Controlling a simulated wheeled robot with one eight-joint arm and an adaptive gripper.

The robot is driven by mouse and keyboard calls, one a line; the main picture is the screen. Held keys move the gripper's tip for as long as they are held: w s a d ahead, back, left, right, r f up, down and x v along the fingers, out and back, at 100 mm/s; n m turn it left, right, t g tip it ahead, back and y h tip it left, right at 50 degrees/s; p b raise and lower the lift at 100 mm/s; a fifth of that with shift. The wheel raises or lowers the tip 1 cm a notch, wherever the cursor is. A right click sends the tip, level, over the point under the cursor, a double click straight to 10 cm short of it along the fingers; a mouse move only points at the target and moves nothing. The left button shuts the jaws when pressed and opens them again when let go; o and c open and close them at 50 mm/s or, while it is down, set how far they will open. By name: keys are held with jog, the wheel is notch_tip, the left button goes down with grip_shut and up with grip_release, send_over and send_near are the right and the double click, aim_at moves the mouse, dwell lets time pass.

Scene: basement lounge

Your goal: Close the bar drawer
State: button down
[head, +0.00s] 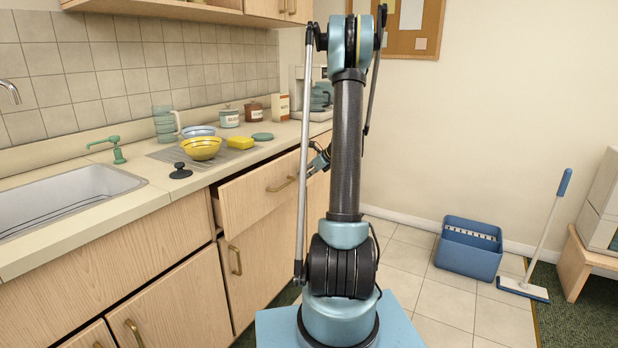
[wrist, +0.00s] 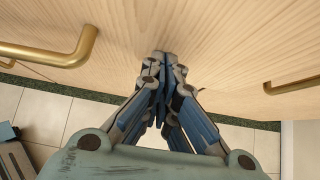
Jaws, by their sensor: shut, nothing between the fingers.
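The bar drawer (head: 252,194) is a light wood drawer under the counter. It stands partly open, its front jutting out from the cabinet with a dark gap at its left side. It has a brass handle (head: 282,184). My gripper (head: 312,170) is at the right part of the drawer front, partly hidden behind my arm in the head view. In the wrist view my gripper (wrist: 163,58) is shut and empty, its fingertips at or very near a wood front (wrist: 210,40). I cannot tell whether they touch. Brass handles show to the left (wrist: 62,50) and right (wrist: 292,86).
A blue bin (head: 468,249) and a broom (head: 545,235) stand at the right. Tiled floor (head: 425,300) is clear beside my base.

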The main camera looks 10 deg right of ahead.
aim_at(298, 169)
dwell(0.3)
jog(key=shift+w+a+r, duration=0.1)
jog(key=shift+w+a, duration=1.65)
jog(key=shift+a, duration=0.1)
